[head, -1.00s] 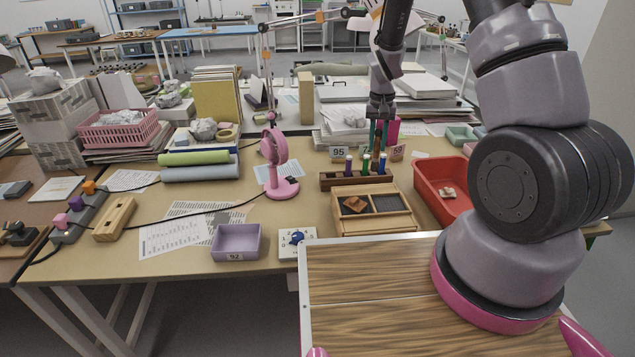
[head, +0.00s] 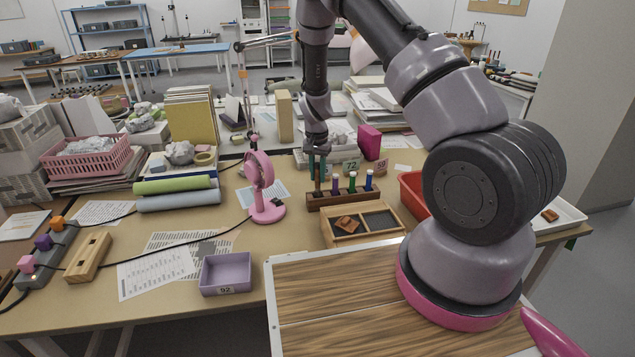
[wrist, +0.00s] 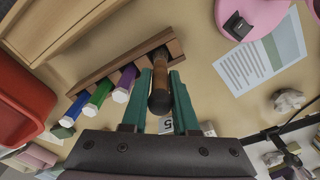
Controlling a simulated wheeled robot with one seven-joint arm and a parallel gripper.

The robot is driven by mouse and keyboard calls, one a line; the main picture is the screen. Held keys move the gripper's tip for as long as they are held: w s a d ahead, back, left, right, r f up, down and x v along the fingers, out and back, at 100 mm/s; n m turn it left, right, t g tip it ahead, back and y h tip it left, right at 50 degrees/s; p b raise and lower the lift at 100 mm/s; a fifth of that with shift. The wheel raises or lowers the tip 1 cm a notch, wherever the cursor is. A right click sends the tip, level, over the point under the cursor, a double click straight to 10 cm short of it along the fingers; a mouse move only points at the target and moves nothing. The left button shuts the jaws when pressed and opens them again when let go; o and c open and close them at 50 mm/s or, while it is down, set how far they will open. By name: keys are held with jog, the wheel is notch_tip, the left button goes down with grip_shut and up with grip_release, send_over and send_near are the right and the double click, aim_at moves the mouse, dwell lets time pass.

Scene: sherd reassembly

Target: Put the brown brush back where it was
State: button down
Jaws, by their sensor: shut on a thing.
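The brown brush (wrist: 159,82), with a dark rounded end, is between the teal fingers of my gripper (wrist: 160,102) in the wrist view. My gripper (head: 317,172) is shut on it and holds it upright at the left end of the wooden rack (head: 344,200) in the head view. The brush's lower end meets the rack's end in the wrist view (wrist: 122,68); I cannot tell whether it sits inside a slot. A purple (head: 335,184), a green (head: 352,182) and a blue (head: 368,180) handle stand in the rack to the right of the brush.
A wooden box with compartments (head: 345,240) lies in front of the rack. A pink fan (head: 262,190) stands to its left and a red tray (head: 413,195) to its right. Number cards and a magenta block (head: 370,142) are behind. A purple tray (head: 226,273) is front left.

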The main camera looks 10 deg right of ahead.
jog(key=shift+f, duration=1.35)
jog(key=shift+f, duration=0.1)
jog(key=c, duration=0.7)
grip_release()
